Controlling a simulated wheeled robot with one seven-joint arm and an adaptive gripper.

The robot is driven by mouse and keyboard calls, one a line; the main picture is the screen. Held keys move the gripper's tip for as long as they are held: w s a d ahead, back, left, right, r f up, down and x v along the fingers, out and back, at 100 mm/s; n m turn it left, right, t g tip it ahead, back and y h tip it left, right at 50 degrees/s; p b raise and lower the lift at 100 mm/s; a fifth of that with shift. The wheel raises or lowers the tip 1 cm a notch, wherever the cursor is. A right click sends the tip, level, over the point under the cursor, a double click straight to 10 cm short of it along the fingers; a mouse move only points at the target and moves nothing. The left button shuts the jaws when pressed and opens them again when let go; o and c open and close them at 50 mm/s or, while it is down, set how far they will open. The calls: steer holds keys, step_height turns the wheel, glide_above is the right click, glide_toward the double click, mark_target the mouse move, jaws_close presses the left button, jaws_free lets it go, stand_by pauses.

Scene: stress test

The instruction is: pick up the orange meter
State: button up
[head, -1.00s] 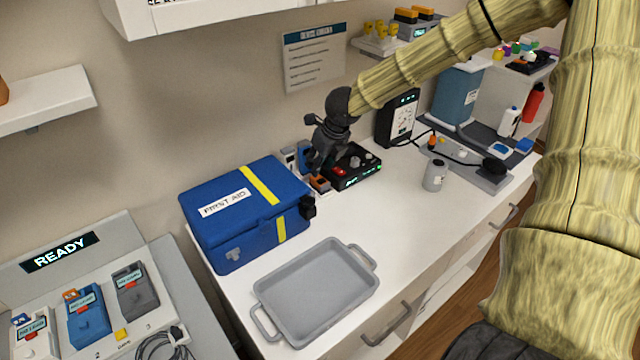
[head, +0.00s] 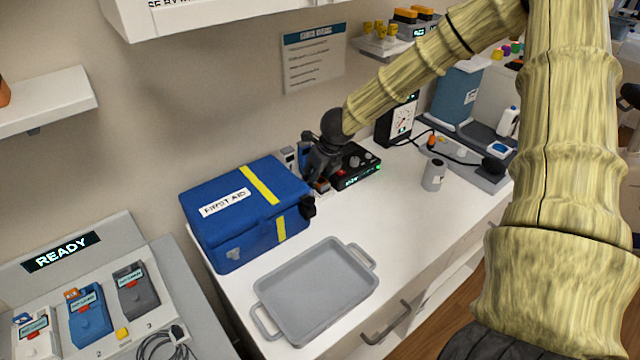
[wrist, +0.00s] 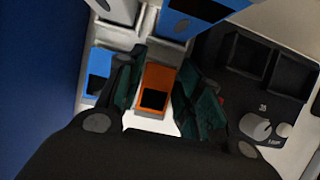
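The orange meter (wrist: 157,88), with a dark screen, stands between the two fingers of my gripper (wrist: 160,100) in the wrist view. The fingers are apart, one on each side of it, and a light gap shows beside it; I cannot tell whether either finger touches it. In the head view my gripper (head: 320,172) is down behind the first-aid box's right end. There the meter is mostly hidden by the gripper.
Blue and grey meters (wrist: 190,18) stand close behind and left. A black device with knobs (head: 355,168) is just right of my gripper, and the blue first-aid box (head: 240,215) is left. A grey tray (head: 315,290) lies in front.

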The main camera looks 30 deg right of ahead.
steer(key=shift+c, duration=0.2)
steer(key=c, duration=0.6)
